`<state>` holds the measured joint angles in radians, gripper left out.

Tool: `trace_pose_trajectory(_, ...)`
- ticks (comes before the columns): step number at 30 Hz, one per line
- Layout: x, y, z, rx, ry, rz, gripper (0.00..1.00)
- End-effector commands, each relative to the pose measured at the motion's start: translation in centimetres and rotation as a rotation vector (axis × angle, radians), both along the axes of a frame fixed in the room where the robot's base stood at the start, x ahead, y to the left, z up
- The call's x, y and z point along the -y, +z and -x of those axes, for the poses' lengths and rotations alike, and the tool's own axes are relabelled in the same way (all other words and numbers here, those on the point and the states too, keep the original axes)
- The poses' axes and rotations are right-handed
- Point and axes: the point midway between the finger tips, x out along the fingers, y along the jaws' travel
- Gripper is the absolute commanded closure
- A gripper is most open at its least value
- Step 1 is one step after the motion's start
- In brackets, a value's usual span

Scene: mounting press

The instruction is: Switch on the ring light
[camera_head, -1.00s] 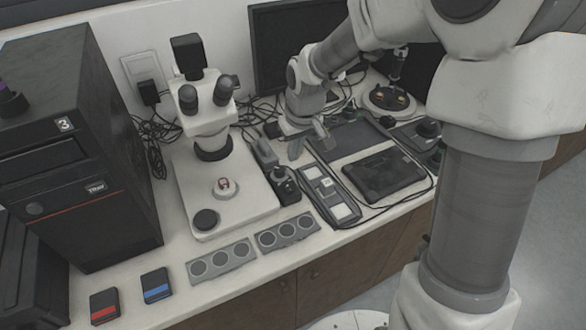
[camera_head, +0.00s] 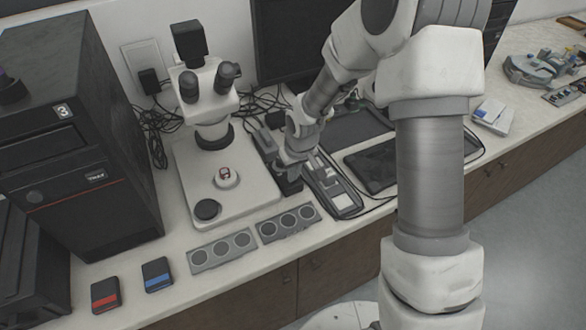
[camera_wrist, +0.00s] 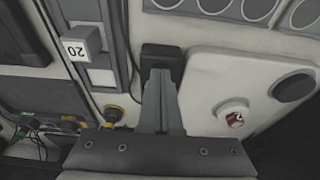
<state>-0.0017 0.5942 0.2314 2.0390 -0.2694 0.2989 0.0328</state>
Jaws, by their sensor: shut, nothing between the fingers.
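The microscope (camera_head: 208,100) stands on its white base, with a dark ring (camera_head: 213,137) around its lower lens end. No glow shows there. A small black box (camera_head: 290,187) sits against the right side of the base, partly hidden by my gripper (camera_head: 293,168). In the wrist view my gripper (camera_wrist: 160,76) is shut and empty. Its fingertips overlap the near edge of the black box (camera_wrist: 162,55). I cannot tell whether they touch it. No switch on the box shows clearly.
The microscope base (camera_wrist: 210,75) carries a red-marked sample (camera_wrist: 235,117) and a black disc (camera_wrist: 293,88). Grey sample holders (camera_head: 221,250) lie in front. A tray with a block marked 20 (camera_wrist: 80,48) and a black tablet (camera_head: 370,165) lie to the right. Cables run behind.

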Motion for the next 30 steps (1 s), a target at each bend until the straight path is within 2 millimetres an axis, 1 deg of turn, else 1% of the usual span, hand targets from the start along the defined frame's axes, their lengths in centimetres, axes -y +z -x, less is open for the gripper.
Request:
trace_pose_trajectory(7, 0.0, 0.0, 0.0, 0.0, 0.0, 0.0, 1.0)
trace_pose_trajectory(12, 0.1, -1.0, 0.2, 0.001, 0.002, 0.001, 1.0)
trace_pose_trajectory(14, 0.1, -0.6, 0.2, 0.001, 0.002, 0.0, 1.0)
trace_pose_trajectory(22, 0.0, -0.5, 0.1, 0.001, 0.001, 0.0, 1.0)
trace_pose_trajectory(30, -0.4, -0.1, -0.9, 0.0, 0.001, 0.0, 1.0)
